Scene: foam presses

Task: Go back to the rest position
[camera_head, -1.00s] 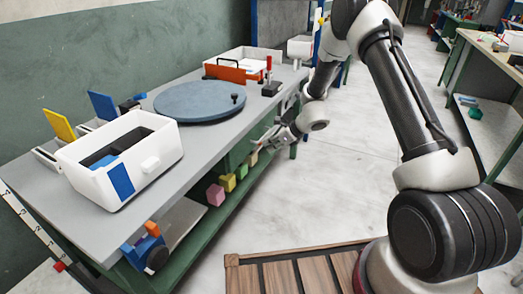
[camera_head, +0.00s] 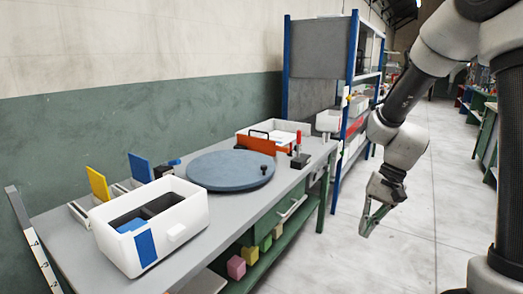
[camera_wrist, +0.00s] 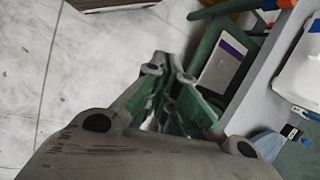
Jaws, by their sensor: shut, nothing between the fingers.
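My gripper (camera_head: 368,228) hangs to the right of the workbench, over the open floor, in the head view. Its fingers point down and are shut with nothing between them. In the wrist view my gripper (camera_wrist: 168,65) shows its green-padded fingers together, with pale floor to the left and the bench to the right. The gripper is apart from the bench and from everything on it.
The grey bench (camera_head: 95,248) carries a white bin (camera_head: 185,222), a blue round turntable (camera_head: 228,170) and an orange holder (camera_head: 272,144). Coloured blocks (camera_head: 236,267) sit on the shelf below. A blue-framed rack (camera_head: 354,60) stands behind. The floor (camera_head: 410,225) is clear.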

